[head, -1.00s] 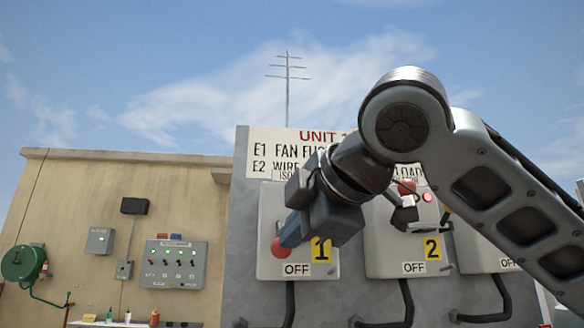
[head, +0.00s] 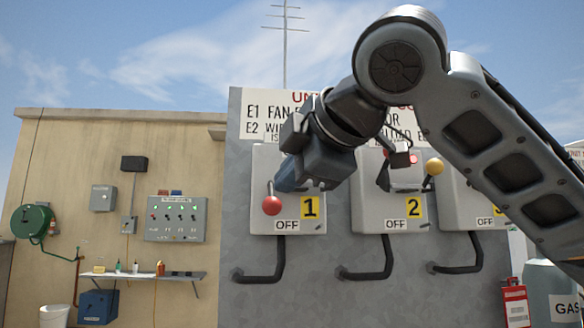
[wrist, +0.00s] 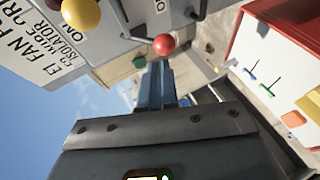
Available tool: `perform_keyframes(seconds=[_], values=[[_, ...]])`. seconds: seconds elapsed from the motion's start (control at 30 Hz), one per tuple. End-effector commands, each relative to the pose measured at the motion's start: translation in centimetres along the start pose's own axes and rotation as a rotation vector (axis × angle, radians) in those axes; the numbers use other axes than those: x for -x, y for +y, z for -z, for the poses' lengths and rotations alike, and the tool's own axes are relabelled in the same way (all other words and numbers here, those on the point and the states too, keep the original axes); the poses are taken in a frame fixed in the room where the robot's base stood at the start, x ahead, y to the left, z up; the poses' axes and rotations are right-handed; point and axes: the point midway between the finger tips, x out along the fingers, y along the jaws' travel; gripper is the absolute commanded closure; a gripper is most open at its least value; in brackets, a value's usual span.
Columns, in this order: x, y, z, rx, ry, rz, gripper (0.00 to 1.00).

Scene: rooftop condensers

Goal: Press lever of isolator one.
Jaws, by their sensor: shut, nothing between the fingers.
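Isolator one (head: 288,165) is a pale grey box on the grey panel, marked with a yellow "1" and an "OFF" label. Its lever has a red ball knob (head: 271,205) at the box's lower left, hanging below a short stalk, beside the "OFF" label. My gripper (head: 282,182) has blue fingers, shut and empty, just above and right of the knob in the head view. In the wrist view the knob (wrist: 164,43) lies just beyond the fingertips (wrist: 160,66); contact cannot be told. My gripper and wrist hide much of the box's upper part.
Isolator two (head: 385,205) stands to the right, partly behind my arm. A yellow ball knob (head: 435,166) is farther right. Dark conduits (head: 262,275) run below the boxes. A shelf (head: 145,275) and control box (head: 176,219) are on the left wall. A gas cylinder (head: 550,280) stands lower right.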

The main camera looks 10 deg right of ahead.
Motion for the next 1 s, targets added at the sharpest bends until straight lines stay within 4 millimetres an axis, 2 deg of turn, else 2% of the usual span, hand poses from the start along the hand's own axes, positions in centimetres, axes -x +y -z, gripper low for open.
perform_keyframes(seconds=[0.07, 0.27, 0.7, 1.0], values=[[0.1, 0.7, 0.2, 0.0, 0.001, 0.001, 1.0], [2.6, 0.4, 0.1, 0.002, 0.001, -0.001, 1.0], [9.0, 0.8, 0.1, 0.002, 0.0, -0.001, 1.0], [10.0, 0.8, 0.1, 0.001, 0.001, 0.0, 1.0]])
